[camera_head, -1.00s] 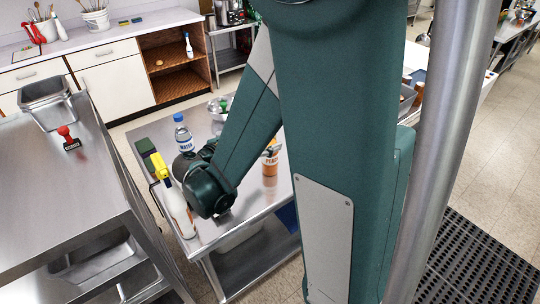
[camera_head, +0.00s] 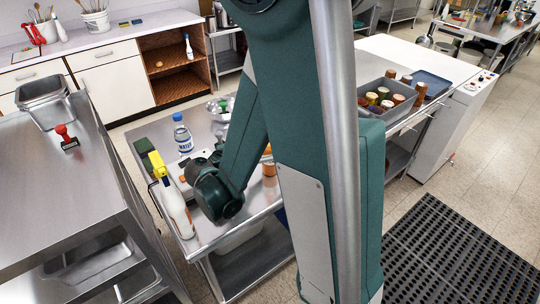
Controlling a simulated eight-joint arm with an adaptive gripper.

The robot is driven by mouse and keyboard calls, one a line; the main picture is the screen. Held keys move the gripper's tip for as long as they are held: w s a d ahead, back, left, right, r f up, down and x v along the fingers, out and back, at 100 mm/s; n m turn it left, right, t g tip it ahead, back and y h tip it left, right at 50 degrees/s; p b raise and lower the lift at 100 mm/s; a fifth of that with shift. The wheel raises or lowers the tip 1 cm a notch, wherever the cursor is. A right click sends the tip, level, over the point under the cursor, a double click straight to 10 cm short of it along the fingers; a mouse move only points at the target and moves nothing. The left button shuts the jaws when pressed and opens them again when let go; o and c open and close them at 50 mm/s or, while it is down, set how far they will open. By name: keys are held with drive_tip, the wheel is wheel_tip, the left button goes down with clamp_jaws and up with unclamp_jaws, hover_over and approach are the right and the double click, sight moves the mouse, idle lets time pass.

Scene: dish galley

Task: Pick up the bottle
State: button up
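A clear water bottle with a blue cap and label (camera_head: 183,136) stands upright on the steel cart top (camera_head: 222,232). A white spray bottle with a yellow trigger head (camera_head: 174,203) stands near the cart's left edge. My gripper (camera_head: 208,160) is low over the cart, to the right of the spray bottle and just in front and right of the water bottle. It looks apart from the water bottle. My wrist and forearm hide most of the gripper, so its fingers and anything between them cannot be made out.
A metal bowl (camera_head: 217,106) and a dark green block (camera_head: 143,146) are also on the cart. A steel counter with a red-handled stamp (camera_head: 67,137) is left. A grey bin of jars (camera_head: 375,86) is right.

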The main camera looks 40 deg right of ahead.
idle(0.4)
drive_tip(key=c, duration=1.3)
drive_tip(key=shift+r, duration=0.15)
drive_tip(key=shift+r+p, duration=1.4)
drive_tip(key=shift+r, duration=3.45)
